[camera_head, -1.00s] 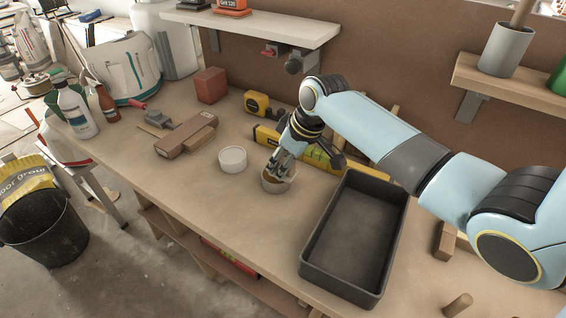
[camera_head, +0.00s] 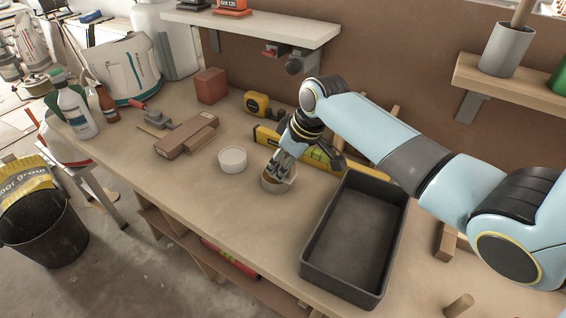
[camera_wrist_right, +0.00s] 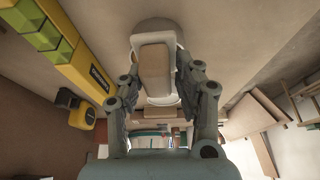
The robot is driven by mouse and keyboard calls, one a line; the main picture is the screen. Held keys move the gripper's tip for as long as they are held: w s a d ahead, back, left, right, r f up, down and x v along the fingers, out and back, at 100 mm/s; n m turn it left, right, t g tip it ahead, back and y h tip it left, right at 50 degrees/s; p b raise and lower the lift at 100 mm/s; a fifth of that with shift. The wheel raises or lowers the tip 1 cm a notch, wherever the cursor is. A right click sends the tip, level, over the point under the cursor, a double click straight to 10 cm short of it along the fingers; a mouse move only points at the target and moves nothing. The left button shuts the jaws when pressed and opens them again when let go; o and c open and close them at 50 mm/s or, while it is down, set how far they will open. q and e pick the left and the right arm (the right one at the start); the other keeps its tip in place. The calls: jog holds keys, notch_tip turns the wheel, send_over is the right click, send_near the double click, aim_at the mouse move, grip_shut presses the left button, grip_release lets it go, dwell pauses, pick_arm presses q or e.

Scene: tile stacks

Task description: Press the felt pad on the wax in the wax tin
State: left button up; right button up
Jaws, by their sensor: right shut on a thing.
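In the right wrist view the fingers are shut on a pale tan block, the felt pad (camera_wrist_right: 156,66). My left gripper is not in view.
A black tray (camera_head: 309,262) is close on the right. A yellow level (camera_head: 268,136) and a tape measure (camera_head: 256,103) lie behind. The bench in front of the tin is clear.

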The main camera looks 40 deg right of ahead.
jog(key=shift+f, duration=0.35)
jog(key=shift+s+f, duration=0.1)
dwell(1.7)
notch_tip(320, 180, up, 7)
jog(key=p, duration=0.8)
